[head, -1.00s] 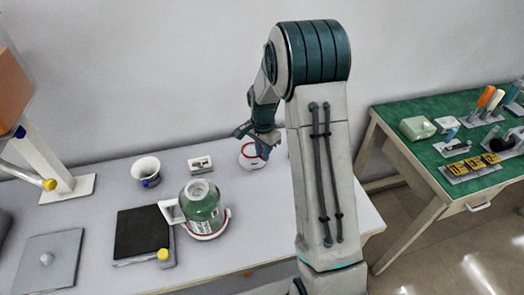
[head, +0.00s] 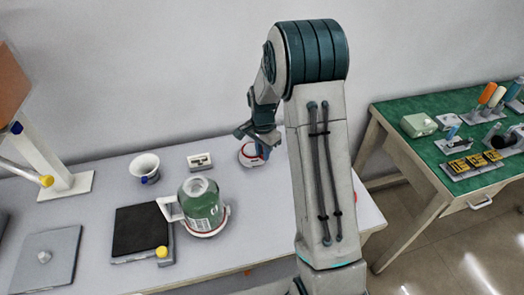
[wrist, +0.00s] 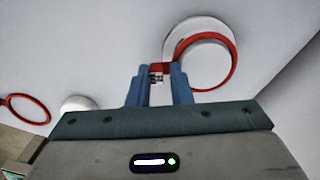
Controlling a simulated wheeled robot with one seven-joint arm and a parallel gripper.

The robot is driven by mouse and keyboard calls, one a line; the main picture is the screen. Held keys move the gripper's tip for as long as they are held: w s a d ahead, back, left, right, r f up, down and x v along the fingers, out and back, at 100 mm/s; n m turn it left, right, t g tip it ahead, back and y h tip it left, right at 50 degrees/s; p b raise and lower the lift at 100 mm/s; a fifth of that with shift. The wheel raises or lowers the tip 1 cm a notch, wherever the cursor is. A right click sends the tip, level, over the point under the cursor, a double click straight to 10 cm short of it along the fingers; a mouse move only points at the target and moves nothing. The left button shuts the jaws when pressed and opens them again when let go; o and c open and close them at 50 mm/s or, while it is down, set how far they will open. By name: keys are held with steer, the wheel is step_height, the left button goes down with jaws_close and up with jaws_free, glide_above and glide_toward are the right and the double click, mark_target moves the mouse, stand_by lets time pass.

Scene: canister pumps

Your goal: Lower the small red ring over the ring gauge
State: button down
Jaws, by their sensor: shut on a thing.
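My gripper (head: 262,148) is near the back of the grey table. In the wrist view its blue fingers (wrist: 160,78) are shut on a tab at the edge of a red ring (wrist: 236,62). The white round ring gauge (wrist: 204,62) shows through the ring's opening, with its paler base (wrist: 172,38) behind. In the head view the ring gauge (head: 243,158) is partly hidden by the gripper. The ring surrounds the white top as seen from the wrist; its height above the base I cannot tell.
Another red ring (wrist: 45,118) lies left in the wrist view beside a white knob (wrist: 78,102). A green canister (head: 201,203), black pad (head: 140,232), white cup (head: 145,168) and small white block (head: 199,161) stand left of the gripper. A green bench (head: 440,145) is at right.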

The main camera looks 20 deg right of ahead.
steer(key=shift+f, duration=0.15)
steer(key=c, duration=1.2)
jaws_free()
steer(key=shift+c, duration=0.2)
steer(key=shift+w+a, duration=0.1)
steer(key=shift+w, duration=0.1)
steer(key=shift+c, duration=1.4)
steer(key=shift+r, duration=0.25)
